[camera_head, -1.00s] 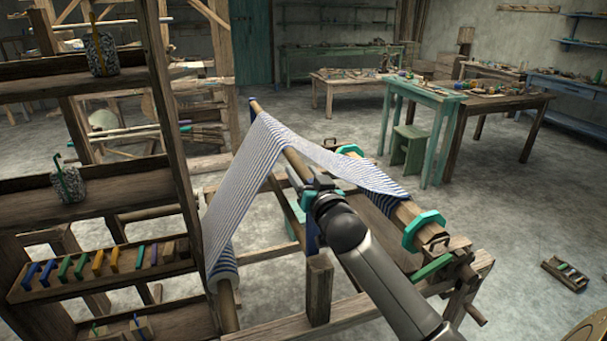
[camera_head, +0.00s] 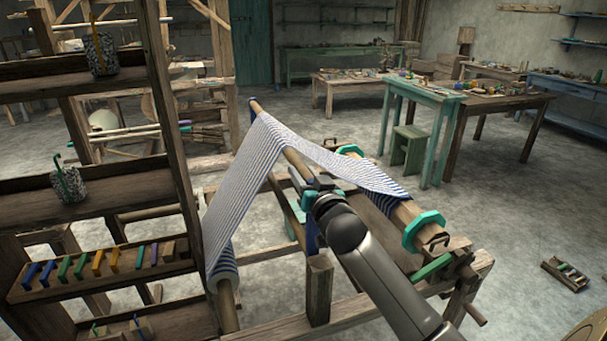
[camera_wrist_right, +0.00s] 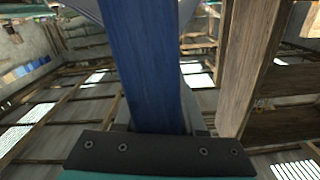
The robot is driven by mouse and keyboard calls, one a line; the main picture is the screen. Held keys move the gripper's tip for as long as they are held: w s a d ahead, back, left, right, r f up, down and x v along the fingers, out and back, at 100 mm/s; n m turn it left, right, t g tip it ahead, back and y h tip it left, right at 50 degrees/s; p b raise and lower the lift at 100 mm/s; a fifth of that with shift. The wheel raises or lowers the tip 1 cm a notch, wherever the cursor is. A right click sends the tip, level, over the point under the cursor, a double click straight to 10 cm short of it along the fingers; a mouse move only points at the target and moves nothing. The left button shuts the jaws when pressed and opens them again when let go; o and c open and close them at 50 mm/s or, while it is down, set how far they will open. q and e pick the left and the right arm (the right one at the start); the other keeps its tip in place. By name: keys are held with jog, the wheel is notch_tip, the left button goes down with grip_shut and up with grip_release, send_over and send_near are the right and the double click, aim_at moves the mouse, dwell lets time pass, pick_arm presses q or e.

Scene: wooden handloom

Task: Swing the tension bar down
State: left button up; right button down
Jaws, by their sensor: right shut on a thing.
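The tension bar (camera_head: 297,163) is a wooden rod running from the back left to the front right, with striped blue and white cloth (camera_head: 243,170) draped over it. A blue arm (camera_head: 310,236) hangs below its near end, and another blue piece shows at its far end. My right gripper (camera_head: 316,186) is at the bar's near end. In the right wrist view the blue arm (camera_wrist_right: 152,65) stands between my fingers, and the gripper is shut on it. My gripper and forearm hide part of the bar's near end. My left gripper is not in view.
A cloth roller with teal octagonal ends (camera_head: 425,230) lies to the right of my forearm. A wooden post (camera_head: 319,290) stands just below the gripper. Open floor lies to the right.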

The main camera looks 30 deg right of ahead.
jog(key=shift+a, duration=0.15)
dwell(0.5)
jog(key=shift+w+a+n, duration=0.1)
jog(key=shift+a+n, duration=0.2)
jog(key=shift+a, duration=0.15)
jog(key=w+a+f+n+b, duration=0.1)
jog(key=a+f+n+b, duration=0.1)
jog(key=a+f+n, duration=0.2)
jog(key=w+a+f+n+b, duration=0.2)
jog(key=a+n, duration=0.4)
jog(key=a, duration=0.5)
notch_tip(320, 180, down, 3)
jog(key=shift+w+r+n+b, duration=0.1)
jog(key=shift+w+n+b, duration=0.2)
jog(key=shift+b, duration=0.4)
jog(key=c, duration=0.7)
grip_release()
jog(key=shift+o, duration=0.6)
jog(key=shift+d, duration=0.1)
